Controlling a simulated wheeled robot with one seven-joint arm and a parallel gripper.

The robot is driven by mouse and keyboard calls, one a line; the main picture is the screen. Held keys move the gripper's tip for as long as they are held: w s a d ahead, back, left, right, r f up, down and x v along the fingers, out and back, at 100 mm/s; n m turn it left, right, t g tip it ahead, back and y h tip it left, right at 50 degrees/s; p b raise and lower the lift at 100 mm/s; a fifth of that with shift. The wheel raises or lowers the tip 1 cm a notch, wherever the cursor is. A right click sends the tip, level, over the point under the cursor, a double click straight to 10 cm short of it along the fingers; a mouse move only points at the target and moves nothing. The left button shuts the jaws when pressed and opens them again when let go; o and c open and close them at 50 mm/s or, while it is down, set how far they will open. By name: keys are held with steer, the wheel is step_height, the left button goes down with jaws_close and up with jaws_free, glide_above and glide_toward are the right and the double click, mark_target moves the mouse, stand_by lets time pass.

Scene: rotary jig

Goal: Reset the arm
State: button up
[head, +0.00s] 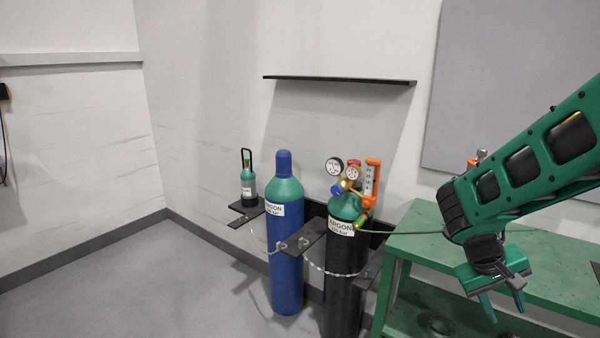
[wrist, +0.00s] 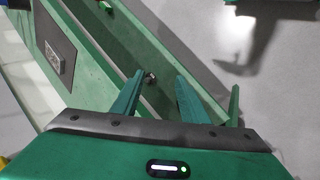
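My green arm reaches in from the right in the head view, bent at a dark joint. My gripper (head: 503,303) hangs from it with the fingers pointing down, in front of the green bench (head: 420,222). In the wrist view my gripper (wrist: 157,93) shows two green fingers with a clear gap between them. Nothing is held. A small metallic thing (wrist: 150,77) shows beyond the gap, too small to name.
A blue cylinder (head: 287,245) and a black argon cylinder (head: 343,275) with gauges stand chained left of the bench. A small green bottle (head: 248,188) sits on a bracket. A dark shelf (head: 340,80) is on the wall. Floor (head: 150,285) at left is clear.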

steer(key=s+a+r+m+y, duration=0.2)
steer(key=s+r+y, duration=0.1)
steer(key=s, duration=0.6)
steer(key=s+a+r+m+y, duration=0.2)
steer(key=s+m+y, duration=0.1)
steer(key=s, duration=0.7)
steer(key=shift+r, duration=0.4)
steer(key=shift+d, duration=0.1)
steer(key=shift+w+f, duration=0.25)
steer(key=shift+w, duration=0.4)
stand_by(4.9)
